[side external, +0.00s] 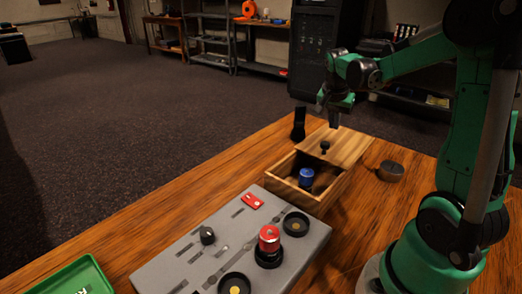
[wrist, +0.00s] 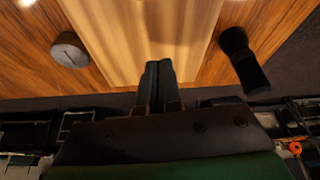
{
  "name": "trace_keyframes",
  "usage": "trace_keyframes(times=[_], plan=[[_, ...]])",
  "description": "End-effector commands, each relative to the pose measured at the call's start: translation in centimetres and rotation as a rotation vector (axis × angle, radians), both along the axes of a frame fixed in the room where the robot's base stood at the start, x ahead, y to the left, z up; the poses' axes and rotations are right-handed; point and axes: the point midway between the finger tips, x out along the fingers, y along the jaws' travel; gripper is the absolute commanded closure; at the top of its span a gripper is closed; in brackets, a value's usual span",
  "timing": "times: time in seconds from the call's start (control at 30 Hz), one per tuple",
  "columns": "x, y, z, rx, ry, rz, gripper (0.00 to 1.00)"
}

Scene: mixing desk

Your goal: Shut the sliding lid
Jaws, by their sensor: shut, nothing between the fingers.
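A wooden box (side external: 318,196) stands on the desk with its sliding lid (side external: 343,143) drawn back toward the far side. The front part of the box is open and a blue cylinder (side external: 306,178) shows inside. A small dark knob (side external: 325,147) stands up on the lid. My gripper (side external: 334,122) is shut and empty, pointing down above the far part of the lid, behind the knob. In the wrist view the shut fingers (wrist: 158,75) show over the pale lid (wrist: 145,35). I cannot tell whether the fingertips touch the lid.
A grey mixing panel (side external: 180,262) with knobs and a red cylinder (side external: 269,238) lies in front of the box. A dark round object (side external: 391,171) is right of the box, and a black upright object (side external: 299,124) is at its far left. A green tray (side external: 72,280) sits front left.

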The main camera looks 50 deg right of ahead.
Motion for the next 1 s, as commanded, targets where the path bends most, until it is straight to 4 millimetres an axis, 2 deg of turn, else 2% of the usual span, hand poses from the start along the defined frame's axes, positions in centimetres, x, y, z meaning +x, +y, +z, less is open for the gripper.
trace_keyframes(times=[0.03, 0.2, 0.33, 0.8, 0.87, 1.0], plan=[[0.0, -0.4, -0.9, 0.0, 0.0, -0.001, 1.0], [-0.3, 2.3, -1.3, 0.002, -0.001, 0.005, 1.0], [-0.5, 3.3, -1.4, 0.002, -0.002, 0.003, 1.0], [-0.6, 4.0, -1.4, 0.002, -0.001, 0.003, 1.0], [-0.5, 4.8, -1.4, 0.002, -0.001, 0.005, 1.0], [-0.4, 8.4, -1.5, 0.002, 0.0, 0.013, 1.0]])
